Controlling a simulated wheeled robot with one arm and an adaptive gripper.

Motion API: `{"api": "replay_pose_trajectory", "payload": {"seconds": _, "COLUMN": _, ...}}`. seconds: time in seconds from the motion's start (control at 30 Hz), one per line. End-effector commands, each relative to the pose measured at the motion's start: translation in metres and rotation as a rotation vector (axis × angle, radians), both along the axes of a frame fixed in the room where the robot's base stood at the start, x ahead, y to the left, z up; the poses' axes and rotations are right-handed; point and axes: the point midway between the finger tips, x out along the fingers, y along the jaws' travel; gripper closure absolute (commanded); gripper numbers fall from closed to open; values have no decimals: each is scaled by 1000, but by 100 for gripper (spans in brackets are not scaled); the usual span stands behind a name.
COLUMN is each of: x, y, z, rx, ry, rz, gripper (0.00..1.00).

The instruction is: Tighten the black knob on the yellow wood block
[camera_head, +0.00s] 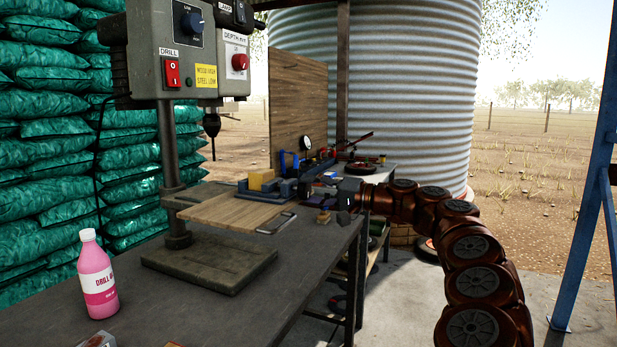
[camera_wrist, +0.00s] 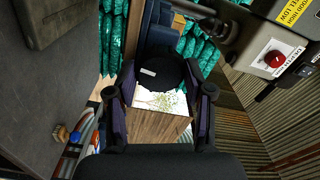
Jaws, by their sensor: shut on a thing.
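The yellow wood block (camera_head: 262,180) sits in a blue vise (camera_head: 270,190) at the back of the bench in the head view. My gripper (camera_head: 316,184) is just to the right of the vise. In the wrist view my gripper (camera_wrist: 159,84) is shut on a round black knob (camera_wrist: 158,72) with a small white mark, a finger on each side. Blue metal (camera_wrist: 160,32) stands right behind the knob. The knob cannot be made out clearly in the head view, near my fingers.
A drill press (camera_head: 172,55) stands left of the vise, with a wooden board (camera_head: 232,212) on its table. A pink bottle (camera_head: 97,280) is on the bench at front left. A second table (camera_head: 375,174) with tools is behind. The front of the bench is mostly clear.

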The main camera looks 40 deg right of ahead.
Motion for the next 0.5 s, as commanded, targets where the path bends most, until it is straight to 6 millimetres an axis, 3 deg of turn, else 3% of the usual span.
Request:
{"api": "replay_pose_trajectory", "payload": {"seconds": 0.03, "x": -1, "y": -1, "z": 8, "rx": 29, "ry": 16, "rz": -1, "gripper": 93}}
{"api": "replay_pose_trajectory", "payload": {"seconds": 0.5, "x": 0, "y": 0, "z": 7, "rx": 342, "ry": 202, "rz": 0, "gripper": 93}}
